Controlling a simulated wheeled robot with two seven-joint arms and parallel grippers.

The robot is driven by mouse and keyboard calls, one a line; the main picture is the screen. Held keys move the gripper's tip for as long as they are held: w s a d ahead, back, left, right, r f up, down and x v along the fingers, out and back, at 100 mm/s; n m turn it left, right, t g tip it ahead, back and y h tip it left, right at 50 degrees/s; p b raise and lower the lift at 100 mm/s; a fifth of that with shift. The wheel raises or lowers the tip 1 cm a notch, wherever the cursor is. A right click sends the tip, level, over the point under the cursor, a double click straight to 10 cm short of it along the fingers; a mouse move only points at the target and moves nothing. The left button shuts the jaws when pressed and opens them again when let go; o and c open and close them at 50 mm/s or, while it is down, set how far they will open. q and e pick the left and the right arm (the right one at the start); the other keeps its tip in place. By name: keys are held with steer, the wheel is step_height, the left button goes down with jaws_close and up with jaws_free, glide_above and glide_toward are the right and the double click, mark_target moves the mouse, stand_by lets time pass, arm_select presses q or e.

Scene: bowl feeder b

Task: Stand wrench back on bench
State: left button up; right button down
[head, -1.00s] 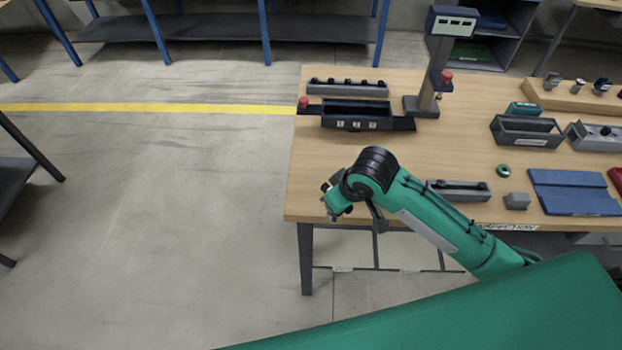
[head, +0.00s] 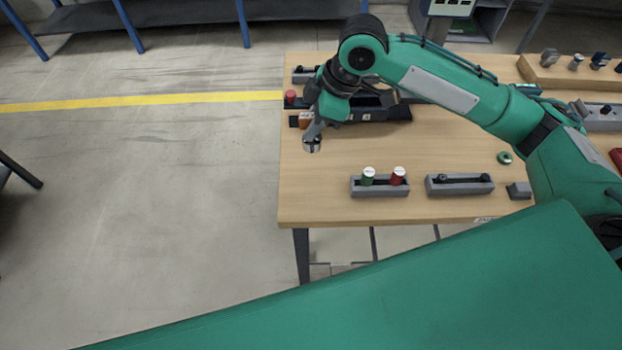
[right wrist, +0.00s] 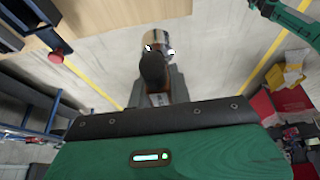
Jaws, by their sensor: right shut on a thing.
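My right gripper (head: 313,132) is above the left part of the wooden bench (head: 440,145). It is shut on the wrench (head: 312,146), of which only a small dark and shiny metal end shows in the head view. In the right wrist view the gripper (right wrist: 155,82) has its grey fingers around the wrench's dark part (right wrist: 153,68), with a round metal end (right wrist: 157,40) beyond the fingertips. Whether the wrench touches the bench top cannot be told. My left gripper is not in view.
A long black tray (head: 385,113) lies behind the gripper, with a red button (head: 290,97) at its left. A grey block (head: 380,188) holds green and red capped pieces near the front edge. Another grey block (head: 460,184) stands right of it. The bench middle is clear.

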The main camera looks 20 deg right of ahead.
step_height(320, 180, down, 18)
steer(key=p, duration=0.4)
steer(key=shift+s+f, duration=0.1)
steer(key=shift+f, duration=0.15)
steer(key=shift+f, duration=0.1)
steer(key=c, duration=1.3)
jaws_free()
steer(key=b+v, duration=0.2)
steer(key=v, duration=1)
steer(key=shift+b, duration=0.4)
